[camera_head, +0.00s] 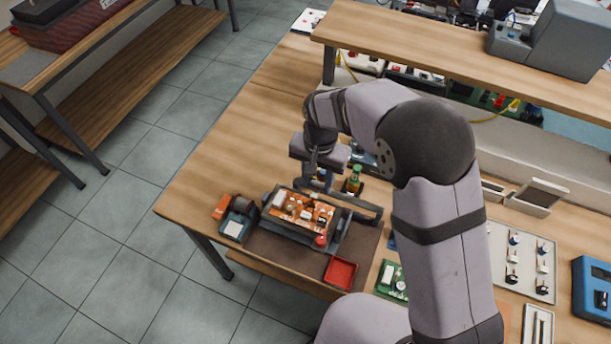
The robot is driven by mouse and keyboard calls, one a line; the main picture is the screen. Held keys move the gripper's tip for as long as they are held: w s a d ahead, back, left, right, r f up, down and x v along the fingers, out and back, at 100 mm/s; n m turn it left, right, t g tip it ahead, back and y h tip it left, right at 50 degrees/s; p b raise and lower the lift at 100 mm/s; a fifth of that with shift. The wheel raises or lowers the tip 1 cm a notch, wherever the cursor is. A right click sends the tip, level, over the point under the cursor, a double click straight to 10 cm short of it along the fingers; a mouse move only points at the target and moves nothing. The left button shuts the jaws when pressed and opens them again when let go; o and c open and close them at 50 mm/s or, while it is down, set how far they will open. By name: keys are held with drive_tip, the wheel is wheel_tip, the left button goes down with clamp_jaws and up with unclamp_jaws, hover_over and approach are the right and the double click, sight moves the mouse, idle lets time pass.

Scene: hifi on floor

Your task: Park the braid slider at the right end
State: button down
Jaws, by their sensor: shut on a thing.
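My gripper (313,177) points down at the back edge of the orange circuit board's holder, near the left part of a dark grey rail (366,208). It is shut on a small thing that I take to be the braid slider. The slider itself is mostly hidden by the jaws, so its shape and exact place along the rail are unclear. The rail runs behind the orange board (298,208) towards the right, and its right end shows bare.
A small green bottle (354,182) stands behind the rail, right of my gripper. A red tray (340,272) lies in front, and a blue-grey device (236,226) stands left. A green board (392,280) lies right. A raised shelf (450,55) spans the back.

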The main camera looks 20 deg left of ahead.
drive_tip(key=d, duration=1.6)
drive_tip(key=c, duration=1.6)
unclamp_jaws()
drive_tip(key=o, duration=0.4)
drive_tip(key=shift+d, duration=0.2)
drive_tip(key=shift+a+r, duration=0.1)
drive_tip(key=shift+a, duration=0.1)
wheel_tip(320, 180, up, 7)
drive_tip(key=b, duration=0.2)
drive_tip(key=shift+d, duration=0.15)
drive_tip(key=shift+r, duration=0.1)
